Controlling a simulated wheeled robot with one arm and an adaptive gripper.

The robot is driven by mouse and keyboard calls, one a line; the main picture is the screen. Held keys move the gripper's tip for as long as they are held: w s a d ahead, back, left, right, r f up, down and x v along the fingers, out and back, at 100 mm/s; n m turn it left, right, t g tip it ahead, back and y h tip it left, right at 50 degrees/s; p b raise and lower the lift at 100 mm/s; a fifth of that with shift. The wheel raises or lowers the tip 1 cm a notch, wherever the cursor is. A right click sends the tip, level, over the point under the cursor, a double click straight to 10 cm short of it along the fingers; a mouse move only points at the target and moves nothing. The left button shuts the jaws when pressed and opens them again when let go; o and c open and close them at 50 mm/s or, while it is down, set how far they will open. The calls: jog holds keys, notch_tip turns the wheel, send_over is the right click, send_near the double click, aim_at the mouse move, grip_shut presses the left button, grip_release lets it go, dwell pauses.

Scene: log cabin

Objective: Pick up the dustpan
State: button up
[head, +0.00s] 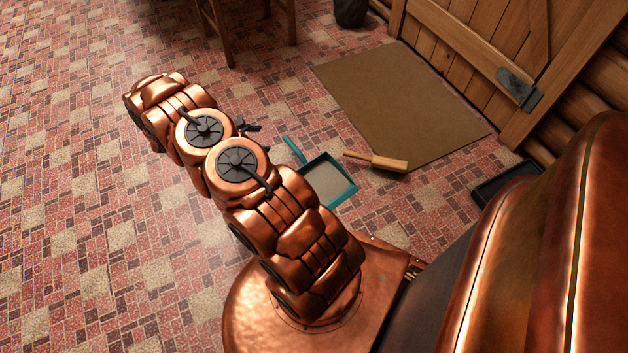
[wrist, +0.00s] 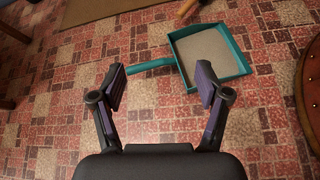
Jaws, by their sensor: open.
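The dustpan (head: 328,182) has a teal rim and handle and a grey-beige pan. It lies on the tiled floor beside my base, its handle pointing to the upper left in the head view. In the wrist view the dustpan (wrist: 240,72) is at the upper right, its handle reaching left across the space beyond my fingers. My gripper (wrist: 162,88) is open and empty, apart from the dustpan. In the head view only a small dark part of my gripper (head: 250,127) shows past the arm, near the handle's end.
A wooden brush (head: 376,161) lies close to the dustpan, partly on the brown mat (head: 400,105). A wooden door (head: 480,50) stands behind the mat. A dark tray (head: 507,184) lies at the right. Wooden furniture legs (head: 222,30) stand at the top. The floor at left is clear.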

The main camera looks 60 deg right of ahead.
aim_at(310, 167)
jog(key=s+d+f+n+b, duration=0.1)
jog(key=f+b, duration=0.1)
jog(key=f, duration=0.5)
jog(key=s+d+f+n+h+b, duration=0.1)
jog(key=d+f+b, duration=0.1)
jog(key=f, duration=0.6)
jog(key=s+d+f+n+t+h+b, duration=0.1)
jog(key=s+d+f+n+b, duration=0.1)
jog(key=f, duration=0.6)
jog(key=shift+f+b, duration=0.2)
jog(key=shift+b, duration=0.4)
jog(key=shift+b+x, duration=0.45)
jog(key=shift+x, duration=0.55)
jog(key=shift+b+x, duration=1.5)
jog(key=shift+x, duration=1.35)
jog(key=shift+s+r, duration=0.15)
grip_shut()
